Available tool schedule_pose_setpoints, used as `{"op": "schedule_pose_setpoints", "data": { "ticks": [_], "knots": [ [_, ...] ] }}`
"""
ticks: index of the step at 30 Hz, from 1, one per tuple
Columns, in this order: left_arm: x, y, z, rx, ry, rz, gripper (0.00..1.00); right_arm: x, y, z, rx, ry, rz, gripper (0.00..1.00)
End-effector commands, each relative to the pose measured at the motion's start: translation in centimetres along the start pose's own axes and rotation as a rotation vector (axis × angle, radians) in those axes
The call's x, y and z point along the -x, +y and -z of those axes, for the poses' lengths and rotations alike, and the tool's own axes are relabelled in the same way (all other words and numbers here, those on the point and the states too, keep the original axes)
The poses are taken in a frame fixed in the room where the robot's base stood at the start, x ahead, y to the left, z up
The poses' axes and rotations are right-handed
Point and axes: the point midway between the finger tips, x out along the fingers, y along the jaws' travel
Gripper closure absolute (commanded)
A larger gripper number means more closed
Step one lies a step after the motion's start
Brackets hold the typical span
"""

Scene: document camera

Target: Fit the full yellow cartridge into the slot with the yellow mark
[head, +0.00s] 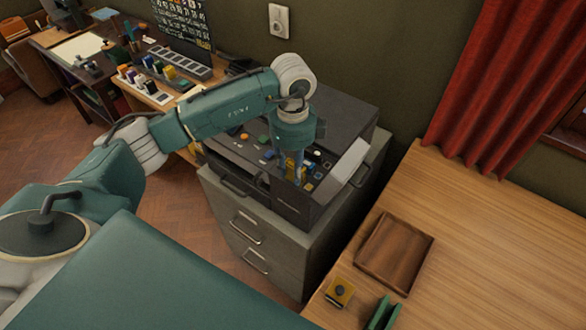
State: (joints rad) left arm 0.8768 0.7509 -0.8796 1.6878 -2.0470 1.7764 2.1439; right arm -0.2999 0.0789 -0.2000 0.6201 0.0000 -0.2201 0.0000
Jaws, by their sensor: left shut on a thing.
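My left gripper (289,160) reaches down from above into the open top of a dark machine (292,205). It is shut on a small yellow thing (293,170), which looks like the yellow cartridge; the fingers and the machine's front wall hide much of it. I cannot tell whether it is seated in a slot or held above one. Several small coloured parts, orange, blue, green and white, show around the gripper inside the machine. The yellow mark cannot be made out. My right gripper is not in view.
The machine stands on a grey drawer cabinet (245,228); a pale flap (349,166) stands at its right. The wooden table at right holds an empty brown tray (394,254), a yellow block with a dark round top (340,292) and a green piece (383,314). A cluttered desk is behind left.

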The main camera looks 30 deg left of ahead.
Motion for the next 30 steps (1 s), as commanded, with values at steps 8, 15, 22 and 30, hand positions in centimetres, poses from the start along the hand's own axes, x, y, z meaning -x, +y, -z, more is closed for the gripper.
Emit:
{"op": "schedule_pose_setpoints", "data": {
  "ticks": [8,15,22,30],
  "knots": [
    [1.3,-0.1,0.0,0.0,0.0,0.002,0.98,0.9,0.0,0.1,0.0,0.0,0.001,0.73],
    [1.8,0.0,0.0,0.0,0.0,0.001,0.98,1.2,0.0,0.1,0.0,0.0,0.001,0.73],
    [1.8,0.0,0.0,0.0,0.0,0.001,0.98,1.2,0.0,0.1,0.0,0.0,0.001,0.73],
    [1.8,0.0,0.0,0.0,0.0,0.001,0.98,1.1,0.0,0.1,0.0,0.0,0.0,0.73]
  ]
}}
